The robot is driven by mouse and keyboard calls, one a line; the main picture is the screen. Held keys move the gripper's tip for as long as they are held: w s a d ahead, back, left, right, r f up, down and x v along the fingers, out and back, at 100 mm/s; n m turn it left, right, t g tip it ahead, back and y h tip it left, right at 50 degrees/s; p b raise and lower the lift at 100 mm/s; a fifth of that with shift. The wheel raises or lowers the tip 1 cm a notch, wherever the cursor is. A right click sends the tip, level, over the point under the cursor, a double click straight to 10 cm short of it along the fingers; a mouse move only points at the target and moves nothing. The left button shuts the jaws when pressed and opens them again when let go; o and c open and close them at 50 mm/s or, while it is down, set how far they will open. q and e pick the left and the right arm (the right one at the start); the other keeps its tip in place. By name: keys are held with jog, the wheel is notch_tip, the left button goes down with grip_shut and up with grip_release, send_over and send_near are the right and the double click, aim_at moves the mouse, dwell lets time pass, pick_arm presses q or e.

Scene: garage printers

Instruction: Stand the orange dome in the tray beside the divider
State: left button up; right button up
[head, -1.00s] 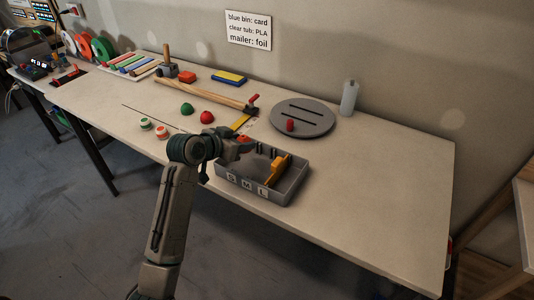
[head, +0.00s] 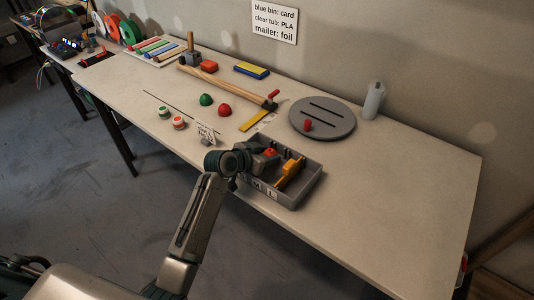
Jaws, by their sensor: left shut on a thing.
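The grey tray (head: 306,188) stands at the table's front edge, with letter labels on its front wall. A yellow-orange upright piece (head: 289,173) stands inside it on the right. Dark short dividers show at the back of the tray, partly hidden. My left gripper (head: 268,156) is over the left part of the tray, shut on the orange dome (head: 270,152), of which only a small patch shows. I cannot tell whether the dome touches the tray floor. My right gripper is not in view.
A green dome (head: 206,99) and a red dome (head: 224,110) sit behind the tray to the left. A grey round plate (head: 322,120) with a red peg stands at the back right, by a grey bottle (head: 373,101). The table's right side is clear.

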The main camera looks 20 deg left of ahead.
pick_arm(q)
jog(key=shift+f, duration=0.1)
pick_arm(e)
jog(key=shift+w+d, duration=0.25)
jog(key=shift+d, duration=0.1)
pick_arm(q)
jog(key=shift+f, duration=0.1)
jog(key=o, duration=1)
jog(key=shift+c, duration=0.2)
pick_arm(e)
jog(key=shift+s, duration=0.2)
pick_arm(q)
jog(key=shift+s, duration=0.1)
jog(key=b+v, duration=0.2)
jog(key=v, duration=0.9)
jog(key=shift+s+a, duration=0.1)
jog(key=shift+a, duration=0.05)
jog(key=shift+s+a+r, duration=0.1)
jog(key=shift+s+r, duration=0.15)
jog(key=shift+r, duration=0.05)
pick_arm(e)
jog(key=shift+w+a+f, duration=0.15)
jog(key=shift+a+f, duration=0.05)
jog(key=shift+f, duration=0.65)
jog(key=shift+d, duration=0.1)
